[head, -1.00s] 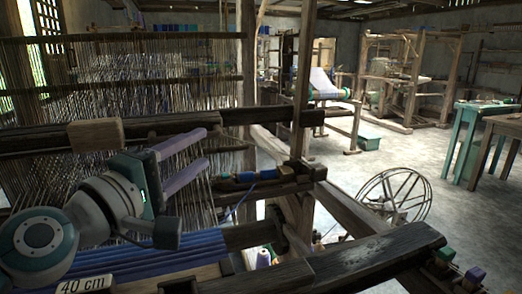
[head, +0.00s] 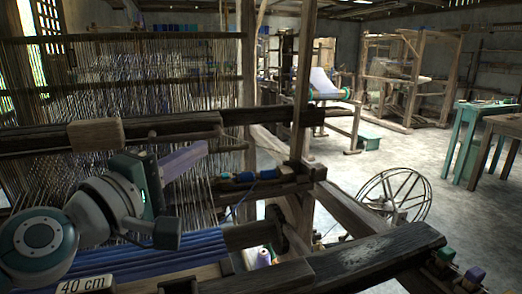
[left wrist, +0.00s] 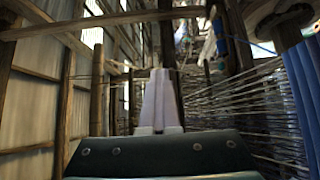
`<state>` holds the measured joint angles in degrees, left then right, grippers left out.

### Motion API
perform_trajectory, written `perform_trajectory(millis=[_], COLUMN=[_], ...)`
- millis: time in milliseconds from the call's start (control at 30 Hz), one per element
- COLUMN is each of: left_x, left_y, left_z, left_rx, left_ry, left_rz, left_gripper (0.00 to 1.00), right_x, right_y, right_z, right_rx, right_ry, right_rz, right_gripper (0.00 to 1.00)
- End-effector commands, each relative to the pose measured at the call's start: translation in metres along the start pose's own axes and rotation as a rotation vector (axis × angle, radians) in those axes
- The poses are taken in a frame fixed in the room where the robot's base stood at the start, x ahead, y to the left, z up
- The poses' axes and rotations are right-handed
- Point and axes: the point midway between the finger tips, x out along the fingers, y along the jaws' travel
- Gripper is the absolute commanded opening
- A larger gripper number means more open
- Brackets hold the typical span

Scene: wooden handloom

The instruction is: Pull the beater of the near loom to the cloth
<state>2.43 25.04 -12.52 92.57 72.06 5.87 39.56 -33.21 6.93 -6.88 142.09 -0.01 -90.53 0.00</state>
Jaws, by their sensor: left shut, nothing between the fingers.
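The near loom has a dark crossbeam (head: 50,140) with a pale wooden block (head: 95,133) on it. I take this beam for the beater, but cannot be sure. The blue cloth (head: 150,256) lies low in front, below my arm. My left gripper (head: 200,150) is shut and empty, its pale purple fingers pressed together just below a thin rod along the beam. In the left wrist view the closed fingers (left wrist: 158,78) point away with nothing between them. Whether they touch the rod or the warp threads (head: 205,195) I cannot tell. My right gripper is out of view.
A loom post (head: 303,95) stands right of the gripper. A blue-wound piece (head: 257,175) lies on a wooden ledge there. A thick front timber (head: 375,255) crosses the lower right. A spoked wheel (head: 395,197) stands on the floor beyond, with open floor around it.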

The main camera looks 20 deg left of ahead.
Motion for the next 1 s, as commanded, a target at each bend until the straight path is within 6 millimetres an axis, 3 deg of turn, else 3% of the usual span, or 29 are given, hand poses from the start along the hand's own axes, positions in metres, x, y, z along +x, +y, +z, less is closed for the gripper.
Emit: perform_trajectory(millis=[833,1000], left_x=[0.0,0.0], left_y=[0.0,0.0], left_z=[0.0,0.0], left_rx=[0.0,0.0], left_ry=[0.0,0.0], left_rz=[0.0,0.0], left_gripper=[0.01,0.2], right_x=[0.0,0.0], right_y=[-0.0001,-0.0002], right_z=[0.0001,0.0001], right_rx=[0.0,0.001], right_ry=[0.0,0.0], right_rz=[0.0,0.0], right_gripper=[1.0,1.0])
